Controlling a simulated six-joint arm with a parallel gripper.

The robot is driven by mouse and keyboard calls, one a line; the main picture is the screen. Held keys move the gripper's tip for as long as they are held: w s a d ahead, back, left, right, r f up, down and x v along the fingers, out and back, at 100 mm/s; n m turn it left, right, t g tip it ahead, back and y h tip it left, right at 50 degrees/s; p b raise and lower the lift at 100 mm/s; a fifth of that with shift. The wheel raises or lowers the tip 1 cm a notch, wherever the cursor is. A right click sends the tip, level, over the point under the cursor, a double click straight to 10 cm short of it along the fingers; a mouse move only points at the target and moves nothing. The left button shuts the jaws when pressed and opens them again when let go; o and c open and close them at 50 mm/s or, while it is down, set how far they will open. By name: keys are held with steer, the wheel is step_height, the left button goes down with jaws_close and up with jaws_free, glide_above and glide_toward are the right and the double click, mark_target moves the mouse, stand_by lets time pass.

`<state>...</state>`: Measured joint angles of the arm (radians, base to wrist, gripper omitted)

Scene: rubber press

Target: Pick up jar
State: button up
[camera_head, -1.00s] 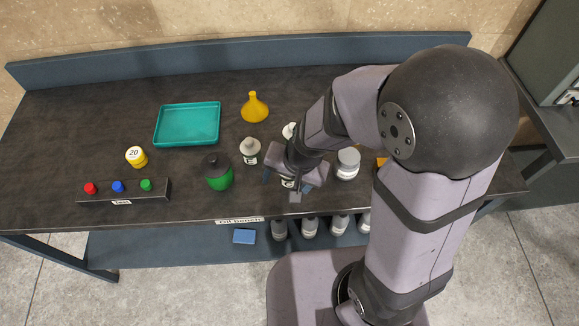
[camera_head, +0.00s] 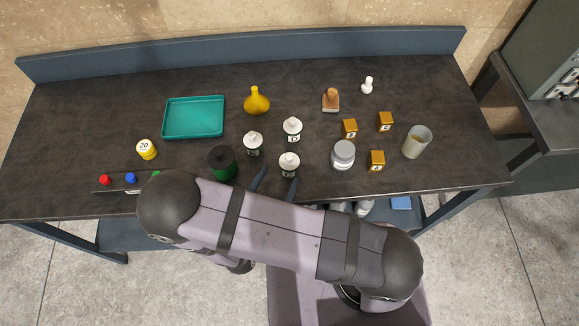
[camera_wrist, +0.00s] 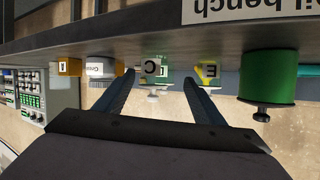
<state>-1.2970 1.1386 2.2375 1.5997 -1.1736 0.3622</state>
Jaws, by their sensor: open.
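Several jar-like containers stand on the bench, and I cannot tell which one the task means. A dark green jar with a black lid (camera_head: 222,163) is left of my gripper; it also shows at the right of the upside-down wrist view (camera_wrist: 268,78). A white-capped bottle (camera_head: 289,164), labelled C in the wrist view (camera_wrist: 150,69), stands just beyond my fingertips. My gripper (camera_head: 279,174) is open and empty at the bench's front edge, fingers level (camera_wrist: 159,78).
Two more white-capped bottles (camera_head: 252,143) (camera_head: 292,129) stand behind C. Several orange blocks (camera_head: 350,128) and a beaker (camera_head: 416,142) are right. My arm partly covers the button box (camera_head: 118,183).

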mark_target(286, 172)
steer(key=shift+s+d+r+n+t, duration=0.15)
steer(key=shift+d+n+t, duration=0.1)
steer(key=shift+d+n, duration=0.1)
steer(key=shift+s+d+r+n+t, duration=0.1)
steer(key=shift+d+r+n+t, duration=0.05)
steer(key=shift+d+n+t, duration=0.15)
steer(key=shift+b+x, duration=0.35)
steer(key=shift+x, duration=0.75)
steer(key=shift+w+d+f+b, duration=0.3)
steer(key=shift+w+f+b, duration=0.2)
steer(key=shift+w, duration=0.25)
steer(key=shift+w+d+f+b, duration=0.3)
steer(key=shift+w+f+b, duration=0.15)
steer(key=shift+w, duration=0.25)
steer(key=shift+x, duration=0.8)
steer(key=shift+r, duration=0.1)
steer(key=shift+c, duration=0.3)
steer(key=c, duration=1.2)
step_height(286, 172, up, 10)
steer(key=p, duration=0.8)
